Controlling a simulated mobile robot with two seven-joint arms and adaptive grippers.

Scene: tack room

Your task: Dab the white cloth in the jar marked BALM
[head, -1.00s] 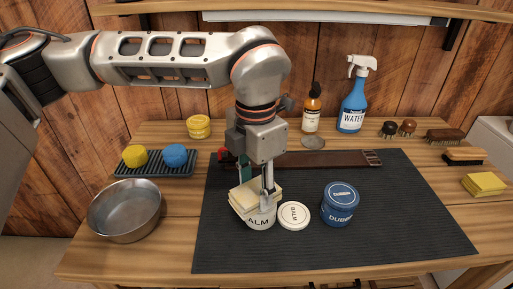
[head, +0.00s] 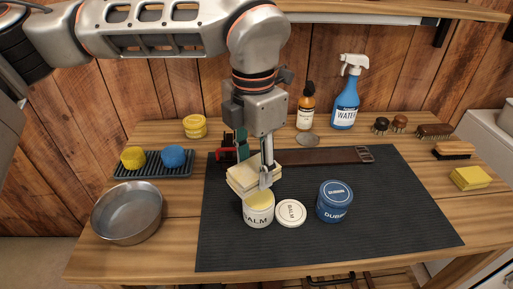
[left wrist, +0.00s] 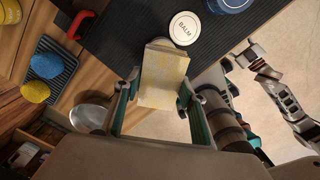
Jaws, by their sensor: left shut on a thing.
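My left gripper (head: 265,178) is shut on the white cloth (head: 246,176), a folded cream-coloured pad. It holds the cloth just above the open jar marked BALM (head: 258,214). Yellow balm shows in the jar's mouth below the cloth; the back of the mouth is hidden. In the left wrist view the cloth (left wrist: 162,80) lies between the teal fingers, with a yellowish tinge on its face, and covers most of the jar. The jar's white lid (head: 291,212) lies on the mat to its right. My right arm shows at the right of the left wrist view; its jaws cannot be made out.
A blue DUBBIN jar (head: 335,203) stands closed right of the lid. A metal bowl (head: 128,212) and a rack (head: 152,166) with yellow and blue sponges are at left. A brown strap (head: 325,156) lies behind. The dark mat (head: 400,215) is clear at right.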

